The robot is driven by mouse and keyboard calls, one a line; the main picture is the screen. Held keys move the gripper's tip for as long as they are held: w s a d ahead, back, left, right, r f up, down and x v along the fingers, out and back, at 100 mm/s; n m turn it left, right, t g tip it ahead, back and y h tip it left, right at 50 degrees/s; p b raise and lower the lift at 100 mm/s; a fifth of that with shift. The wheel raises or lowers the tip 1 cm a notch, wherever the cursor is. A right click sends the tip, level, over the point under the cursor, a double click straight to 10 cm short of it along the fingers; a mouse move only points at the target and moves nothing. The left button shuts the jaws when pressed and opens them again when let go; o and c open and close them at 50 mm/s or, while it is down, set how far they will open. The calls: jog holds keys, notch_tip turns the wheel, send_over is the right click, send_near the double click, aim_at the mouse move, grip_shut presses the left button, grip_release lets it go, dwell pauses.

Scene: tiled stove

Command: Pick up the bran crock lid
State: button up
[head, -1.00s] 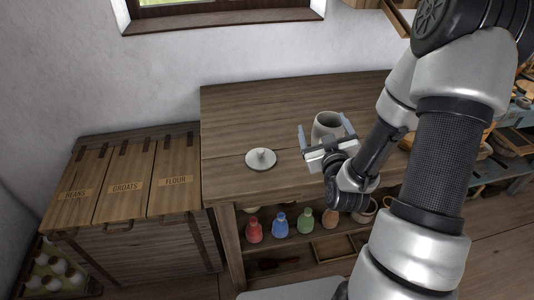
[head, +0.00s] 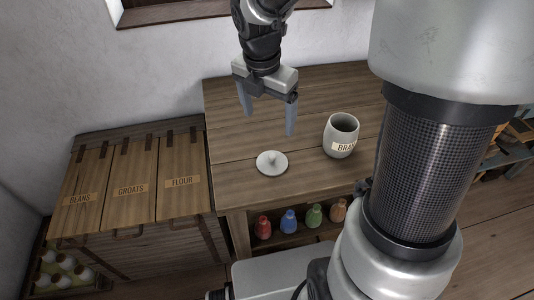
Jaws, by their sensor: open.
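The bran crock lid (head: 272,164) is a round, pale grey disc with a small knob on top. It lies knob up on the wooden counter, left of the crock. The grey crock (head: 341,135) stands upright and uncovered, with a label partly reading "BRAN". My gripper (head: 268,122) is open, with its two fingers pointing down and nothing between them. In the picture it is above the lid and apart from it; its exact height over the counter is hard to tell.
The wooden counter (head: 235,118) is clear around the lid. Bins marked beans, groats and flour (head: 182,180) stand to the left. Several coloured bottles (head: 289,220) sit on the shelf below. A white wall is behind; my arm hides much of the right side.

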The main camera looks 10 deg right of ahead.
jog(key=b, duration=0.4)
send_over(272, 157)
notch_tip(272, 157, down, 12)
jog(key=shift+s+a+r, duration=0.1)
jog(key=shift+s+a, duration=0.05)
jog(key=f, duration=0.1)
jog(key=f+b, duration=0.1)
jog(key=f, duration=0.3)
jog(key=shift+w, duration=0.3)
jog(key=shift+c, duration=0.2)
jog(key=shift+s, duration=0.1)
jog(key=c, duration=1.2)
